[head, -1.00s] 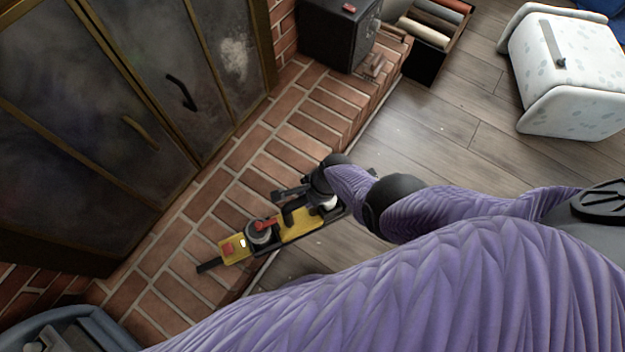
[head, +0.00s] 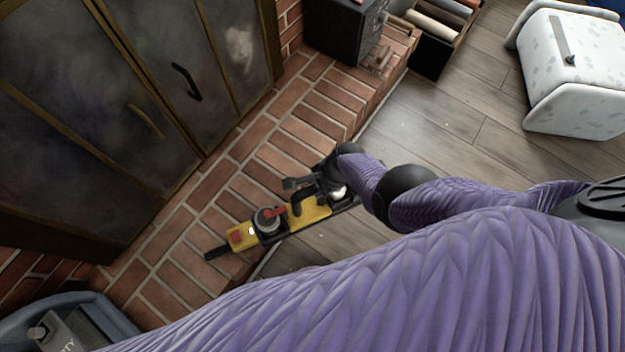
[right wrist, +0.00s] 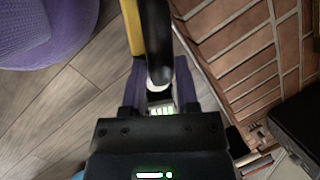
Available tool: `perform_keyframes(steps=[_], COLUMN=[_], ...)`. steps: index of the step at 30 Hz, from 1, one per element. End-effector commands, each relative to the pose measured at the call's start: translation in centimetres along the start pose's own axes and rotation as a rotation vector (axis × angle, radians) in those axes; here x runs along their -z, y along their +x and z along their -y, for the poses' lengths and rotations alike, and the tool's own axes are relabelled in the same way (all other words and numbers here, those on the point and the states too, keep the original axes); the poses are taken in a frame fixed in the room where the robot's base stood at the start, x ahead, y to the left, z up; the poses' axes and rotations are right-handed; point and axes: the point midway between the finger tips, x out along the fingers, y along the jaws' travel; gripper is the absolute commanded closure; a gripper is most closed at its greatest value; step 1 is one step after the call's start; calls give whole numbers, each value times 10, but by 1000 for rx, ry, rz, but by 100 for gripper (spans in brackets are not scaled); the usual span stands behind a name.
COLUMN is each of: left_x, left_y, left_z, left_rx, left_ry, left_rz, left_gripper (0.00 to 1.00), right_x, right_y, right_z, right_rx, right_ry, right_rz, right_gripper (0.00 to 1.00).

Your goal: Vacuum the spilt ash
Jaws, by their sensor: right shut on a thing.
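A yellow and black handheld vacuum (head: 310,211) with a red switch and a dark nozzle is held over the brick hearth's edge in the head view. My right gripper (head: 322,186) is shut on its black handle. In the right wrist view the gripper (right wrist: 160,95) has the dark handle (right wrist: 157,45) between its fingers, with the yellow body behind it. The nozzle end points to the lower left, over the bricks. Whether it touches them I cannot tell. I see no clear patch of ash. My left gripper is not in view.
The fireplace's glass doors (head: 100,130) stand along the left. A black box (head: 343,30) stands on the hearth at the top, beside a crate of rolls (head: 432,62). A white speckled bin (head: 570,75) is at the upper right. A blue-grey container (head: 70,325) is at the lower left.

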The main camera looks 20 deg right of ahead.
Motion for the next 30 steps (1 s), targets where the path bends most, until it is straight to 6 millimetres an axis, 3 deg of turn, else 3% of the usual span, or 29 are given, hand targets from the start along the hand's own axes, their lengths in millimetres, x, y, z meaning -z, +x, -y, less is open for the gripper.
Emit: perform_keyframes(steps=[30], left_x=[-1], left_y=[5], left_z=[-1], left_rx=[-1], left_ry=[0], left_rz=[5], left_gripper=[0], right_x=[45], right_y=[-15], right_z=[1], right_rx=[6], right_ry=[0], right_rz=[-1], right_gripper=[100])
